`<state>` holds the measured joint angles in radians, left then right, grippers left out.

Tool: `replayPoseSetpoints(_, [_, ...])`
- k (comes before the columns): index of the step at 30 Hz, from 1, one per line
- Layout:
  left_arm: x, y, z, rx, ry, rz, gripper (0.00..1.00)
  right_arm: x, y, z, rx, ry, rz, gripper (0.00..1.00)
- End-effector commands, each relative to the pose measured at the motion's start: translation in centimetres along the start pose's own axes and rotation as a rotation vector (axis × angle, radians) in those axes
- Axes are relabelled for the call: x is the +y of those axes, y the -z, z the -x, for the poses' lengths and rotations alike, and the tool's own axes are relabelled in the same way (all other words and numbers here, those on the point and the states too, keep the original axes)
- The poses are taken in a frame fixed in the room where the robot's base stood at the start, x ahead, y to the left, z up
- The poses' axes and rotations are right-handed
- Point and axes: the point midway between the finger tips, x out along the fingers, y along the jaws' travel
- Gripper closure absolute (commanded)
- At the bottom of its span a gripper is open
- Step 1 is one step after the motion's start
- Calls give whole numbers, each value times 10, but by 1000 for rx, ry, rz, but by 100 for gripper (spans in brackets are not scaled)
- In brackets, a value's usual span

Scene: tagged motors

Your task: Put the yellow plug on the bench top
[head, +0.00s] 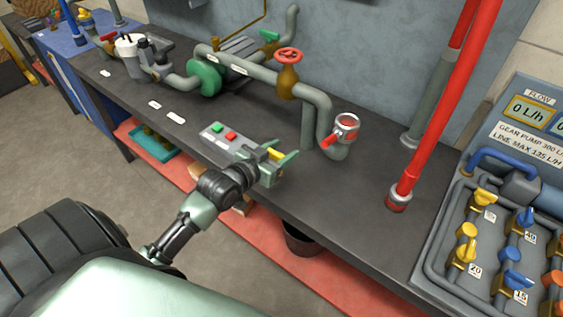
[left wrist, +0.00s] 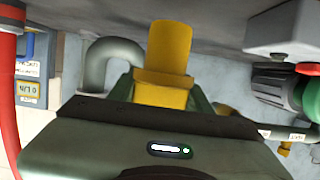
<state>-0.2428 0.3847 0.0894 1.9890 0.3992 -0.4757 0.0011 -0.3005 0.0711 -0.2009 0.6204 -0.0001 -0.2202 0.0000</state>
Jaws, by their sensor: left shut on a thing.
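My left gripper (head: 280,165) is over the front edge of the dark bench top (head: 365,195). It is shut on the yellow plug (head: 274,155), of which only a small part shows between the green fingers in the head view. In the left wrist view the yellow plug (left wrist: 168,55) is large, a stepped cylinder sticking out from between the fingers (left wrist: 165,92). The bench top shows behind its end there; I cannot tell whether the plug touches it. My right gripper is not in view.
A grey box with red and green buttons (head: 222,138) stands just left of the gripper. Grey pipework with a red-wheeled valve (head: 288,72) runs behind. A red vertical pipe (head: 440,115) stands at right. Free bench top lies between the pipework and the red pipe.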

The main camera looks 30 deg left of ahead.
Motion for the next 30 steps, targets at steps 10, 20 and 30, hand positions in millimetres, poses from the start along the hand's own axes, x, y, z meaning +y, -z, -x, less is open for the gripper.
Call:
replayPoseSetpoints(10, [0, -41, -12, -1, 0, 0, 92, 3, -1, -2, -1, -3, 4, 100])
replayPoseSetpoints(20, [0, -44, -13, 0, 0, 0, 92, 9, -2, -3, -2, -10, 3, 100])
replayPoseSetpoints(30, [0, -45, -14, -1, 0, 0, 30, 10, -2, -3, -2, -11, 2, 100])
